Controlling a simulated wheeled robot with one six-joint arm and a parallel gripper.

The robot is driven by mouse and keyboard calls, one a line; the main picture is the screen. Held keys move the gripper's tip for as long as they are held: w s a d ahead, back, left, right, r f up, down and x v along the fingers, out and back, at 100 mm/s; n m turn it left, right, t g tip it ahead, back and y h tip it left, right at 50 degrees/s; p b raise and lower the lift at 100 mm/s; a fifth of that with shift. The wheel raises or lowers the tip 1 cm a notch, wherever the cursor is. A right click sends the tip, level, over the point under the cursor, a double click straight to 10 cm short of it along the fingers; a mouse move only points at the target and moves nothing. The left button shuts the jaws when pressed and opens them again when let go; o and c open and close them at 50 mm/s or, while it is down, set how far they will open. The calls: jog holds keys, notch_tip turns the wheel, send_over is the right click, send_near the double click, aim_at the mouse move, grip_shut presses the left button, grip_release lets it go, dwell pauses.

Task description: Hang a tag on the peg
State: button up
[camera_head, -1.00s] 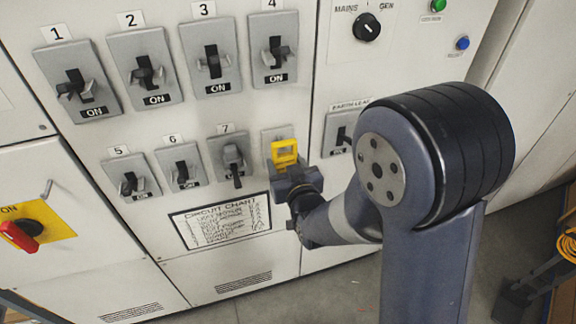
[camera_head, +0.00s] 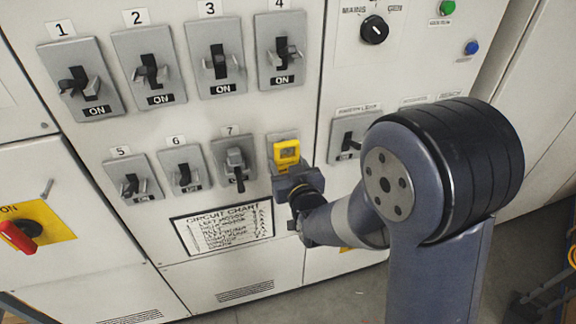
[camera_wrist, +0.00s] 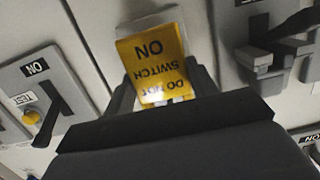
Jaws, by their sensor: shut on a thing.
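The yellow tag (camera_head: 287,151) is in my gripper (camera_head: 288,172), in front of the breaker to the right of number 7. In the wrist view the tag (camera_wrist: 158,68) shows its lettering "DO NOT SWITCH ON" upside down. The gripper's dark fingers (camera_wrist: 163,88) are shut on the tag from both sides. The peg (camera_head: 47,189) is a thin metal pin on the left panel, above the red rotary switch. It lies well to the left of my gripper and is not seen in the wrist view.
The red switch (camera_head: 18,236) sits on a yellow plate (camera_head: 50,219). Breakers 1 to 4 (camera_head: 150,68) stand in the upper row, smaller breakers (camera_head: 183,168) below. A circuit chart (camera_head: 222,226) hangs under them. A cart with yellow cable (camera_head: 572,258) is at right; grey floor shows below.

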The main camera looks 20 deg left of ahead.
dwell(0.3)
jog(key=o, duration=1.1)
jog(key=shift+c, duration=0.2)
jog(key=b+v, duration=0.2)
jog(key=v, duration=0.8)
jog(key=shift+s+d, duration=0.2)
jog(key=shift+s, duration=0.15)
jog(key=shift+w, duration=0.1)
jog(key=p+x, duration=0.2)
jog(key=x, duration=0.8)
jog(key=shift+w+a, duration=0.25)
jog(key=shift+w, duration=0.1)
jog(key=shift+s+d+r+p, duration=0.1)
jog(key=shift+s+r+p, duration=0.1)
jog(key=shift+p, duration=0.2)
